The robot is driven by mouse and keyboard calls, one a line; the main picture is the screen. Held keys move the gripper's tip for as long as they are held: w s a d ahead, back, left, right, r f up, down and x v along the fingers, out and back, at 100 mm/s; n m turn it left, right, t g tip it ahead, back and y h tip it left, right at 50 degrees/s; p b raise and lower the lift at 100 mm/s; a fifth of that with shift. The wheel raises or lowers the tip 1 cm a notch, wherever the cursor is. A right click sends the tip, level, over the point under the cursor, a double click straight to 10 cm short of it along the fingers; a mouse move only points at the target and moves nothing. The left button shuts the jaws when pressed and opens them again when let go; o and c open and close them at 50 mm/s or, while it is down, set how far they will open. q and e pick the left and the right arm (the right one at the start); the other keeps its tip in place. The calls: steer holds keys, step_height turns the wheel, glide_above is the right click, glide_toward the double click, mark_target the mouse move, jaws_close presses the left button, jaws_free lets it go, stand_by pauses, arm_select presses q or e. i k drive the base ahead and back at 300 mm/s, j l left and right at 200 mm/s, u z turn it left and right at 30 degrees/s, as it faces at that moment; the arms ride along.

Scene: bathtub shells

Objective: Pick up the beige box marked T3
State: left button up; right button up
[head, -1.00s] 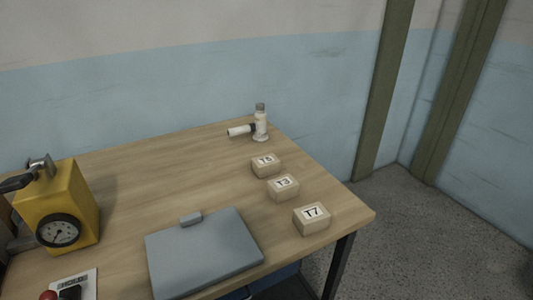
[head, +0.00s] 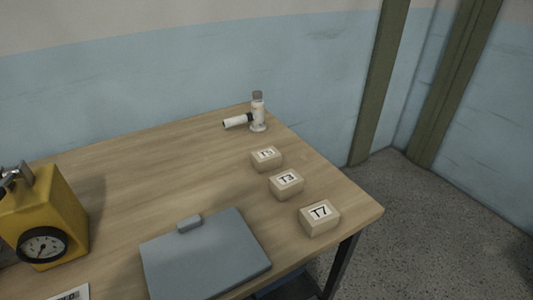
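The beige box marked T3 (head: 286,185) sits on the wooden table (head: 150,187) near its right edge. It is the middle one of three small beige boxes in a row. The box marked T5 (head: 266,159) is behind it, and the box marked T7 (head: 319,217) is in front of it, nearer the table's corner. The three boxes stand apart from each other. Neither of my grippers shows in the head view.
A grey clipboard-like slab (head: 205,256) lies left of the boxes. A yellow device with a dial (head: 42,216) stands at the left. Bare floor (head: 420,230) lies right of the table.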

mark_target(284, 185)
steer(key=i+l, duration=0.1)
steer(key=l, duration=0.25)
steer(key=i+l+z, duration=0.1)
steer(key=l, duration=0.3)
steer(key=i+l+z, duration=0.1)
steer(key=l, duration=0.25)
steer(key=i+l, duration=0.1)
steer(key=l, duration=0.25)
